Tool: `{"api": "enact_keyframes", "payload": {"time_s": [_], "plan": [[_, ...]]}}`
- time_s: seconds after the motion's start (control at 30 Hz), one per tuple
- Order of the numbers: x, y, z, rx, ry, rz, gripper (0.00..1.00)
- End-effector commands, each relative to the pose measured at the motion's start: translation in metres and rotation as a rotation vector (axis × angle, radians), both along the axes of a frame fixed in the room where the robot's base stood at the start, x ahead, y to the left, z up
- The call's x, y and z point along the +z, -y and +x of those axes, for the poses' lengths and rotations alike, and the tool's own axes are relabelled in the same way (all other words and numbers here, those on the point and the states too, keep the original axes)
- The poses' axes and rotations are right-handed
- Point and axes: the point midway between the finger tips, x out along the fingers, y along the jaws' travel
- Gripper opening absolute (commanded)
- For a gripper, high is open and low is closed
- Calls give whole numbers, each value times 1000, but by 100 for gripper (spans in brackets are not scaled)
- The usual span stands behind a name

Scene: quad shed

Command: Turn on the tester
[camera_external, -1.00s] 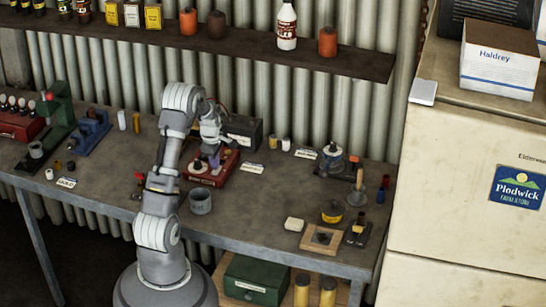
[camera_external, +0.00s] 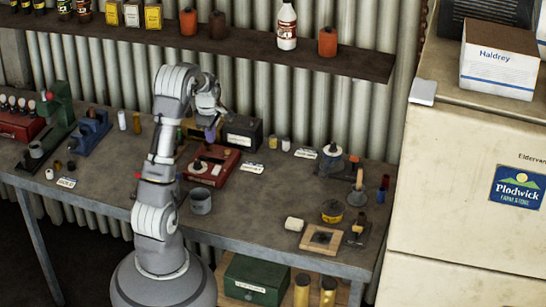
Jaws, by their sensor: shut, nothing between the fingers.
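A red box-shaped device (camera_external: 227,167), which looks like the tester, lies on the workbench just right of my arm. Its top carries a dark knob (camera_external: 200,165) and a small pale round spot (camera_external: 216,170). Whether it is on or off is too small to tell. My gripper (camera_external: 210,136) hangs above the device's back part, apart from it, pointing down. It is shut and empty. My forearm stands close by the device's left side.
A black box (camera_external: 243,133) stands right behind the device, near my gripper. A grey cup (camera_external: 200,201) stands in front. A white label card (camera_external: 252,168) lies to the right. A shelf (camera_external: 240,47) with bottles and jars runs above.

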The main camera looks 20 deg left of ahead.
Motion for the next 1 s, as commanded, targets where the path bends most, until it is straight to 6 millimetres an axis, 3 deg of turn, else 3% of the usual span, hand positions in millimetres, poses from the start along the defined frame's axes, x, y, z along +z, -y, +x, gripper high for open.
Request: {"api": "enact_keyframes", "payload": {"time_s": [0.33,0.77,1.0], "plan": [[-7,1,11,-1,33,1,0],[1,2,15,-1,48,0,0],[-27,2,18,-2,45,0,0]]}}
